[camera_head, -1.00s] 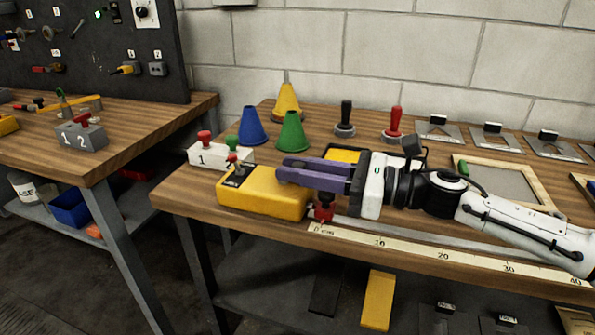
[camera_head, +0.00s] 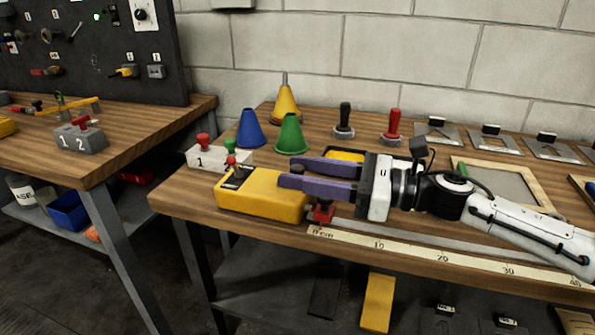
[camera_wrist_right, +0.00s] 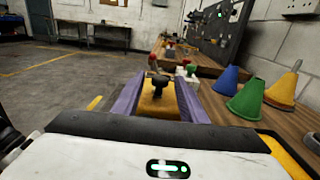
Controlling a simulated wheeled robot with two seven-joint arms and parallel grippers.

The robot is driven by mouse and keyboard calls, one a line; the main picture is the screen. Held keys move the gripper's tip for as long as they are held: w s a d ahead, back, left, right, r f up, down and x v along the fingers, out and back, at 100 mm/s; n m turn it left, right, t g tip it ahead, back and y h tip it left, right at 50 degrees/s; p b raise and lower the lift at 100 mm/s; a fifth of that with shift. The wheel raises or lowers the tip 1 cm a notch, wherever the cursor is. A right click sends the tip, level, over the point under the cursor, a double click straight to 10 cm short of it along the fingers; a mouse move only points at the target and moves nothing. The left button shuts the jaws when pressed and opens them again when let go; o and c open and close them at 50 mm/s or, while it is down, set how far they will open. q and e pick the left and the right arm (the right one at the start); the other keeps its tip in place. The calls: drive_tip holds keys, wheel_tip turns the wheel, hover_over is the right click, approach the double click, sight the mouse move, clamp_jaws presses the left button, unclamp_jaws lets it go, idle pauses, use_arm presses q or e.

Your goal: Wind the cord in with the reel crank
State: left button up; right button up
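A yellow reel case (camera_head: 262,195) lies at the left front of the right-hand workbench. It has a dark top plate at its left end and a small red-and-black part (camera_head: 231,165) there. My right gripper (camera_head: 288,172) is level above the case's right part, its two purple fingers apart. In the right wrist view a dark knob (camera_wrist_right: 157,84) shows on the yellow case between or just beyond the fingers (camera_wrist_right: 163,82). I cannot tell whether they touch it. The crank arm and the cord are not clearly visible. My left gripper is out of view.
A red clamp (camera_head: 322,211) sits just below the fingers, beside a ruler (camera_head: 420,251). A white box with a red knob (camera_head: 203,157), blue (camera_head: 250,130) and green cones (camera_head: 291,135) stand behind the case. A gap separates the left bench (camera_head: 130,145).

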drive_tip(key=b, duration=0.1)
hover_over(353, 220)
drive_tip(key=shift+w+d, duration=0.1)
drive_tip(key=shift+w, duration=0.25)
